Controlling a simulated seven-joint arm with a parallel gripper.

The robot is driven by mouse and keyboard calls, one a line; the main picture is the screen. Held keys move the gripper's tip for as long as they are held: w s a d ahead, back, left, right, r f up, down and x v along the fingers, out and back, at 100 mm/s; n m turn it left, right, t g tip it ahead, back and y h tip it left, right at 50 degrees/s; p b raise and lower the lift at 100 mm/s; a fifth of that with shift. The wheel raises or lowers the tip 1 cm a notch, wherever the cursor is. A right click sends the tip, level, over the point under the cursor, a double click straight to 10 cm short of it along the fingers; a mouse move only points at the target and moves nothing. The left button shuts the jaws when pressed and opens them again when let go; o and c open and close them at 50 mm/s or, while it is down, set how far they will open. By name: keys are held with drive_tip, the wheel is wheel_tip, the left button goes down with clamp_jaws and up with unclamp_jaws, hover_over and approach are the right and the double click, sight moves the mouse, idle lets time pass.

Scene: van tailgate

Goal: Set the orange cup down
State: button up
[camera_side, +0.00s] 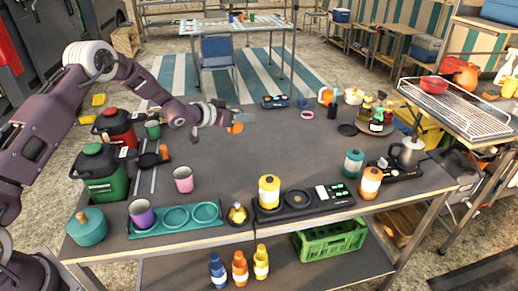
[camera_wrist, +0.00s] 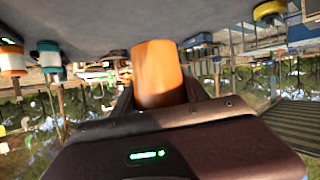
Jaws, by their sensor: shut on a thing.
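My gripper (camera_side: 232,119) is shut on the orange cup (camera_side: 236,128) in the side view. It holds the cup over the far left part of the grey table, and I cannot tell the exact gap to the table top. In the wrist view the orange cup (camera_wrist: 157,72) sits between the two dark fingers, with its lower part hidden by the gripper body. The grey table (camera_side: 290,150) fills the middle of the side view.
A pink cup (camera_side: 183,179) and a teal tray (camera_side: 176,217) holding a purple cup (camera_side: 141,215) stand at the front left. Red and green canisters (camera_side: 100,172) line the left edge. The table's middle is clear.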

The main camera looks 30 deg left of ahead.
drive_tip(key=f, duration=0.7)
drive_tip(key=w+f, duration=0.1)
drive_tip(key=f, duration=0.3)
drive_tip(key=shift+a+f, duration=0.1)
drive_tip(key=shift+a, duration=0.2)
drive_tip(key=shift+f, duration=0.1)
drive_tip(key=o, duration=1.4)
